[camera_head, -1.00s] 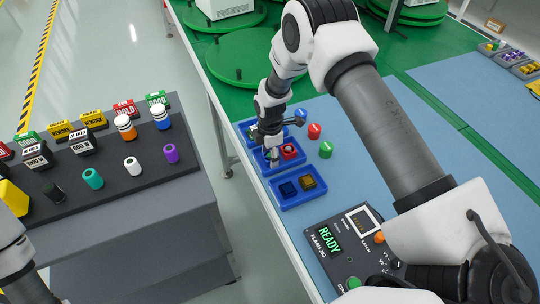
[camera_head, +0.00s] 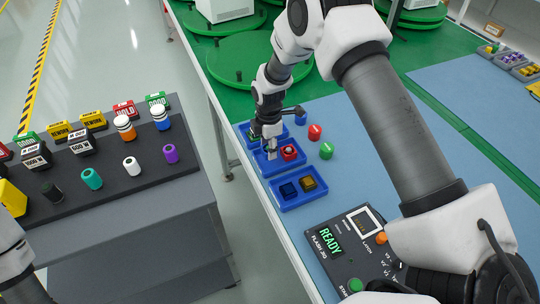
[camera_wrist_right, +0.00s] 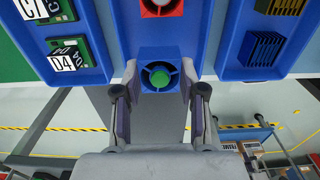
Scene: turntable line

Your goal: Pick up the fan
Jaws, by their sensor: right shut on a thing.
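A blue fan with a green hub (camera_wrist_right: 160,75) is between the fingers of my right gripper (camera_wrist_right: 160,92) in the right wrist view. The gripper is shut on it, at the near end of the middle blue tray (camera_wrist_right: 207,40). Whether the fan touches the tray floor I cannot tell. A red fan (camera_wrist_right: 161,6) lies farther along the same tray; it also shows in the head view (camera_head: 289,152). There my right gripper (camera_head: 270,154) points down at the tray, and the held fan is hidden. My left gripper is out of view.
One neighbouring tray holds green boards (camera_wrist_right: 70,58), the other dark and yellow heatsinks (camera_wrist_right: 262,48). A control box reading READY (camera_head: 345,240) sits nearer. Blue mat right of the cylinders is clear.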

